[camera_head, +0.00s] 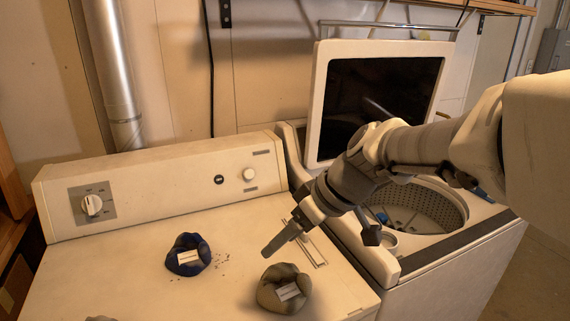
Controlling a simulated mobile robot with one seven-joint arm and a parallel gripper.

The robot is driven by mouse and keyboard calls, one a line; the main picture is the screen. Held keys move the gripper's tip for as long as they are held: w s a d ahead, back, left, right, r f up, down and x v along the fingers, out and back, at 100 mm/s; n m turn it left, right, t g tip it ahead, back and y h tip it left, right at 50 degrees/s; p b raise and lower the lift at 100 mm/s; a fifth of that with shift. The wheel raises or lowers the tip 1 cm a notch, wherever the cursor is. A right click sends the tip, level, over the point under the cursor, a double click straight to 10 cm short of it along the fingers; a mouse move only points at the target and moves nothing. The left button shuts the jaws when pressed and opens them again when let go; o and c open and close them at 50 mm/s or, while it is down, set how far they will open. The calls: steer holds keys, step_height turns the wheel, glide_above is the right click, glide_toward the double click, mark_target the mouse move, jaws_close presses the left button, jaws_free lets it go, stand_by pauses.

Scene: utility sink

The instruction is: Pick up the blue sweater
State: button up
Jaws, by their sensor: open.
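A small crumpled dark blue bundle, the blue sweater (188,243), lies on the white dryer top (120,285) left of centre. A pale label shows on its front. My gripper (318,245) is above the right part of the dryer top, to the right of the sweater and clearly apart from it. Its two dark fingers are spread open, and nothing shows between them. A crumpled olive-grey bundle (270,291) with a pale label lies close below the left finger, nearer the front.
An open washer (460,247) stands to the right, its lid (318,100) raised; a bit of blue shows in its drum. The dryer's control panel (160,190) rises behind the sweater. Part of another greyish thing (100,319) shows at the bottom edge. The surface left of the sweater is clear.

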steer(key=w+a+f+n+g+y+b, duration=0.1)
steer(key=w+a+f+n+y+b, duration=0.4)
steer(key=w+a, duration=0.7)
steer(key=n+y+p, duration=0.1)
steer(key=p, duration=0.1)
glide_toward(179, 234)
steer(key=x, duration=0.5)
steer(key=shift+w+f, duration=0.2)
steer(key=shift+f, duration=0.2)
steer(key=x, duration=0.5)
steer(key=shift+s, duration=0.2)
jaws_close()
